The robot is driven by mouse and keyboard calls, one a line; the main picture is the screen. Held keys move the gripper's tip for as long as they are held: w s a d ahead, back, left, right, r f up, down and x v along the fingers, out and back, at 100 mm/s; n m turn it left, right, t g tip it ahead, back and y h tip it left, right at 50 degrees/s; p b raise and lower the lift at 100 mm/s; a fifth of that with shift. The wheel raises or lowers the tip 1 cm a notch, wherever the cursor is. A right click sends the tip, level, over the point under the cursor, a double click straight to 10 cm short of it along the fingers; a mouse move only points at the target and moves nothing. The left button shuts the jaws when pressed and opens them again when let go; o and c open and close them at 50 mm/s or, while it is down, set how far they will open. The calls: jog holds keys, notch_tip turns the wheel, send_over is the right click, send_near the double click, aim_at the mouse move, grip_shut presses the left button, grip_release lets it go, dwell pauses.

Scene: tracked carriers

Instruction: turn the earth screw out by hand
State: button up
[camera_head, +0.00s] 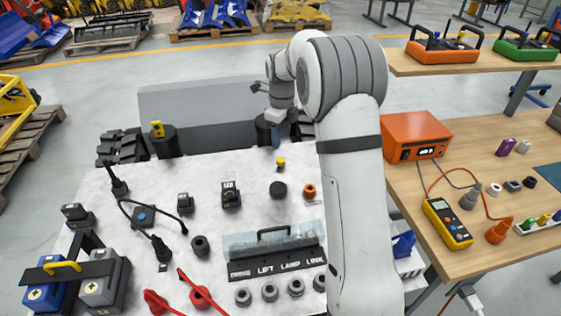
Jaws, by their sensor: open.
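My gripper (271,119) is at the far edge of the pale panel (215,160), beside the right dark post (263,131). It is small in view and partly covered by my own wrist. I see nothing held in it, and I cannot tell whether it touches the post. A blue part (278,135) shows just below it. I cannot make out for sure which part is the earth screw. A small yellow knob (281,163) stands on the panel below the gripper. A yellow piece (157,128) sits on the left dark post (165,142).
The panel carries black connectors (231,195), a black cable (140,210), a clear cover (271,240) and red leads (200,297). Two blocks with a handle (62,280) stand front left. On the right, a wooden table (480,150) holds an orange box (415,137) and a yellow meter (447,223).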

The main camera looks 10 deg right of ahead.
aim_at(281, 159)
jog(key=shift+w+f+m, duration=0.25)
jog(key=shift+f, duration=0.25)
jog(key=shift+w+f+m, duration=0.25)
jog(key=shift+f, duration=0.2)
notch_tip(281, 159, down, 8)
jog(key=shift+r, duration=0.2)
jog(key=shift+c, duration=0.2)
jog(key=c, duration=1)
